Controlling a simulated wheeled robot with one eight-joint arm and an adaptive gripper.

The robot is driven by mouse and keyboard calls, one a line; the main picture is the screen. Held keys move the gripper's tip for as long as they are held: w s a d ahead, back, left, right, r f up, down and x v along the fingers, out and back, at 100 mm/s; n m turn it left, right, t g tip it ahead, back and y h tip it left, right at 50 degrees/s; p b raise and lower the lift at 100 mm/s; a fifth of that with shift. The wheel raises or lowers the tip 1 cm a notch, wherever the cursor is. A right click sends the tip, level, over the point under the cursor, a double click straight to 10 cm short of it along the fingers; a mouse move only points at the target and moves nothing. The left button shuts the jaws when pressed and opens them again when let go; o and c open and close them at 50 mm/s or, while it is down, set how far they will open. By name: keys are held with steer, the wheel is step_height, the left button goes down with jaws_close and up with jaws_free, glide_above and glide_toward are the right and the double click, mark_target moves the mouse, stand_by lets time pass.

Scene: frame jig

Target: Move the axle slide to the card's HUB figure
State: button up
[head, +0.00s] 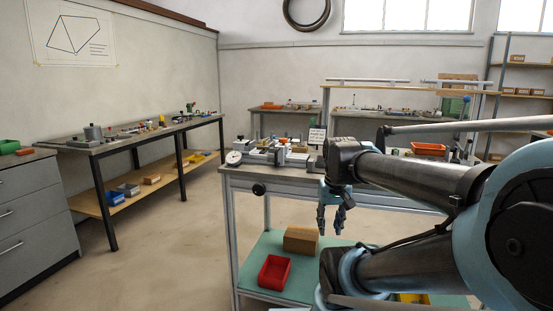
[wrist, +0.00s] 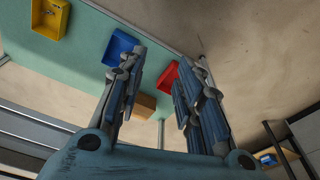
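The jig bench (head: 290,175) stands in the middle of the head view, with the frame jig (head: 272,153) on its top. A round white dial (head: 234,158) sits at the jig's left end and a dark round knob (head: 259,188) on the bench front. A small white card (head: 317,136) stands upright on the bench; its writing is too small to read. I cannot tell which jig part is the axle slide. My gripper (head: 331,231) hangs pointing down in front of the bench's front edge, apart from the jig. In the wrist view its fingers (wrist: 160,62) are apart and empty.
Below, the green shelf holds a red bin (head: 274,270), a cardboard box (head: 301,240), a blue bin (wrist: 120,46) and a yellow bin (wrist: 50,18). A long side bench (head: 140,138) stands left. The floor between is clear. My arm hides the bench's right part.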

steer(key=w+a+r+g, duration=0.1)
steer(key=w+a+r, duration=0.2)
steer(key=w+r, duration=0.55)
steer(key=w+a+r, duration=0.2)
steer(key=w+r, duration=0.5)
steer(key=r, duration=0.2)
step_height(320, 180, up, 11)
steer(key=m+g, duration=0.1)
glide_above(276, 154)
steer(key=f, duration=1.7)
steer(key=shift+w, duration=0.35)
steer(key=shift+r, duration=0.1)
jaws_close()
